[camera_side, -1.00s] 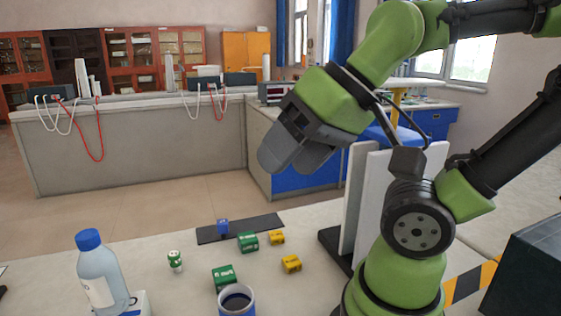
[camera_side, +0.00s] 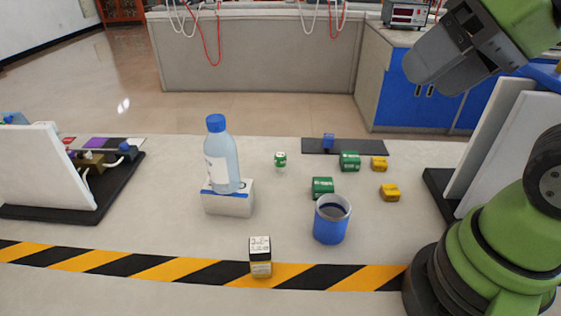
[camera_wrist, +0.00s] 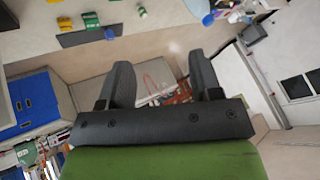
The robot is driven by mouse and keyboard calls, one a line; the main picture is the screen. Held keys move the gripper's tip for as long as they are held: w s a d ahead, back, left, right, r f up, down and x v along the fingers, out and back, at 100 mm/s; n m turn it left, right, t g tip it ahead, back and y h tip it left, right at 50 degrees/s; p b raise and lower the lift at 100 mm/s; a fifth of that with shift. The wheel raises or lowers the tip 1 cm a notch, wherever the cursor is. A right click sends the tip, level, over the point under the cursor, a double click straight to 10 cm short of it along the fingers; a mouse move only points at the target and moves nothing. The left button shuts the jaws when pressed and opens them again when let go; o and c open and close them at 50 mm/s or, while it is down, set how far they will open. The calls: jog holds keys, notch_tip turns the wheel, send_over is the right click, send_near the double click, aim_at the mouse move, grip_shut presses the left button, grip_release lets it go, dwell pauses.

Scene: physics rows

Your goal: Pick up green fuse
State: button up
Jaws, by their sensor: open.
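A small upright green-and-white cylinder (camera_side: 280,160), which may be the green fuse, stands alone on the white table; it shows at the top of the wrist view (camera_wrist: 142,11). Two green blocks with white markings stand to its right, the nearer one (camera_side: 322,187) and the farther one (camera_side: 350,161); I cannot tell for sure which item is the fuse. My gripper (camera_side: 440,68) is high at the upper right, well above and apart from all of them. In the wrist view its two fingers (camera_wrist: 160,60) are spread with nothing between them.
A blue cup (camera_side: 331,222) stands in front of the nearer green block. Yellow blocks (camera_side: 389,192) lie to the right. A blue block (camera_side: 328,140) is by a dark mat (camera_side: 372,147). A bottle (camera_side: 222,165) and box (camera_side: 260,257) stand left and front. White panels (camera_side: 490,135) rise at right.

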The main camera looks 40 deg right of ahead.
dwell(0.4)
jog(key=n+g, duration=0.3)
jog(key=n, duration=0.7)
send_over(281, 155)
jog(key=s+d, duration=0.2)
jog(key=s, duration=0.1)
notch_tip(281, 155, down, 22)
jog(key=x, duration=0.3)
jog(key=shift+w+a+f, duration=0.1)
jog(key=shift+w+a, duration=0.05)
jog(key=shift+w, duration=0.05)
jog(key=shift+a+x, duration=0.2)
jog(key=shift+x, duration=2.95)
jog(key=c, duration=1)
